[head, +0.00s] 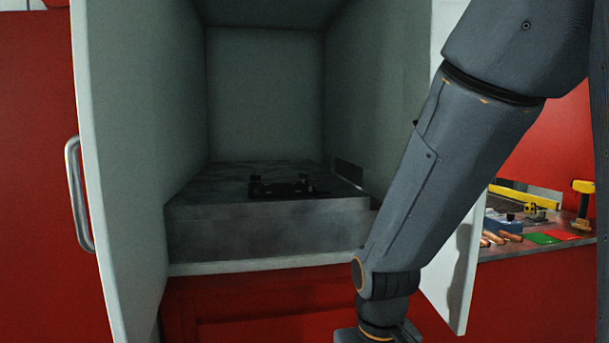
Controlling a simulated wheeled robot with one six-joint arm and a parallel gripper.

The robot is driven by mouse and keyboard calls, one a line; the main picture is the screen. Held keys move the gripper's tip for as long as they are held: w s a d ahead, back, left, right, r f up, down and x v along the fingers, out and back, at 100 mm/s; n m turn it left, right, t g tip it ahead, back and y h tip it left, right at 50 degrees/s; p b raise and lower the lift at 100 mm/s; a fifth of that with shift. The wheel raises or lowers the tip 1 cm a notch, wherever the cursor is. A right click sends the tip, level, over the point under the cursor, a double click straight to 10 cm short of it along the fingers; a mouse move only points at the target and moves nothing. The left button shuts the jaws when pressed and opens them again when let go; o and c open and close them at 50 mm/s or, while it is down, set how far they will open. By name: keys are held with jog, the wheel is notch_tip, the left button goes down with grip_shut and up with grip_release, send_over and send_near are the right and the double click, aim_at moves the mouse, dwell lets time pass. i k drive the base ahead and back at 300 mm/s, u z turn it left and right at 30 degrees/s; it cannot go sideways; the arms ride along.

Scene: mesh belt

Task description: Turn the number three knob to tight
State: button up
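No knob with a readable number three shows in the head view. A dark metal block (262,228) sits inside an open pale cabinet (265,90). A small black fixture (282,187) lies on top of the block; it has raised parts at its ends, but it is too dark and small to tell whether these are knobs or to read any marks. My arm comes down from the upper right, in front of the cabinet's right side, and leaves the picture at the bottom. My gripper is out of view below the frame.
The cabinet's left door (125,170) stands open with a metal handle (78,195). Its right door (455,270) is partly hidden by my arm. Red panels surround the cabinet. A bench (560,252) at right holds several tools, including a yellow-headed one (583,205).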

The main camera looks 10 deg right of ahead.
aim_at(303, 176)
jog(key=u, duration=0.55)
jog(key=k, duration=1.25)
jog(key=z, duration=0.45)
jog(key=i, duration=1.65)
jog(key=u, duration=0.85)
